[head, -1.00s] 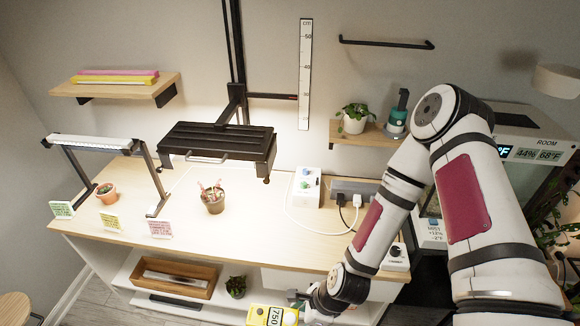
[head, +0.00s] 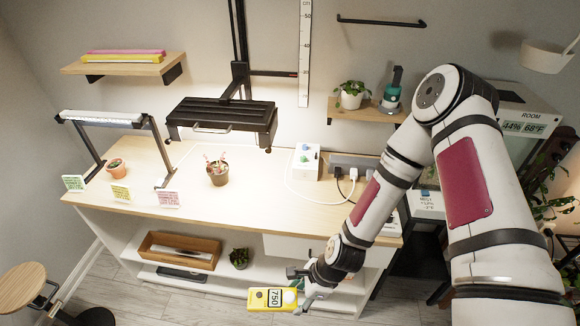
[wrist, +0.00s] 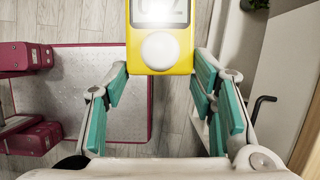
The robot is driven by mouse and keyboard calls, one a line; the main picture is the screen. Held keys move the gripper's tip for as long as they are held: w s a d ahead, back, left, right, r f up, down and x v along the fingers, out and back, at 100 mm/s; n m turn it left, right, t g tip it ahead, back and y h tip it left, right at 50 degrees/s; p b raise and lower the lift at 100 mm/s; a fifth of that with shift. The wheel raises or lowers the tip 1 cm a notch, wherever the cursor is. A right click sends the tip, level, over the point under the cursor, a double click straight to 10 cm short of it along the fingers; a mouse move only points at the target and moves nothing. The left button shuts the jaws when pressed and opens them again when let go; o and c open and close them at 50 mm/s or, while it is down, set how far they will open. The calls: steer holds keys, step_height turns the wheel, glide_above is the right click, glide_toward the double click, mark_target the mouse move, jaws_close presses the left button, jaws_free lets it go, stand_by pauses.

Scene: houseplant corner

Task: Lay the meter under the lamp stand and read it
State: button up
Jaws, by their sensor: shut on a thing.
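The yellow meter (head: 272,299) shows in the head view in front of the table, held lower than the tabletop. Its display looks like 750. In the wrist view the meter (wrist: 160,62) has a round white dome, and its display is cut off by the top edge. My gripper (head: 300,289) is shut on the meter; its green finger pads show on both sides in the wrist view (wrist: 160,85). The lamp stand (head: 107,119), a white light bar on dark legs, stands on the left of the table.
A potted seedling (head: 217,173) stands below a black hanging lamp (head: 222,117). A small terracotta pot (head: 115,167) stands by the lamp stand's left leg. Three sign cards line the front edge of the table (head: 260,207). A round stool (head: 22,286) stands at lower left.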

steer(key=w+d+r+n+g+h+b, duration=0.1)
steer(key=w+d+r+n+g, duration=0.15)
steer(key=w+n, duration=0.45)
steer(key=w+d+r+n+g+h+b, duration=0.1)
steer(key=w+d+r+n, duration=0.15)
steer(key=w, duration=0.85)
steer(key=w+d+r+n+h+b, duration=0.2)
steer(key=w+d+r+n, duration=0.6)
steer(key=d+r, duration=0.3)
step_height(320, 180, up, 2)
steer(key=shift+w+d+r+g+h, duration=0.25)
steer(key=shift+w+g, duration=0.2)
steer(key=shift+w, duration=0.4)
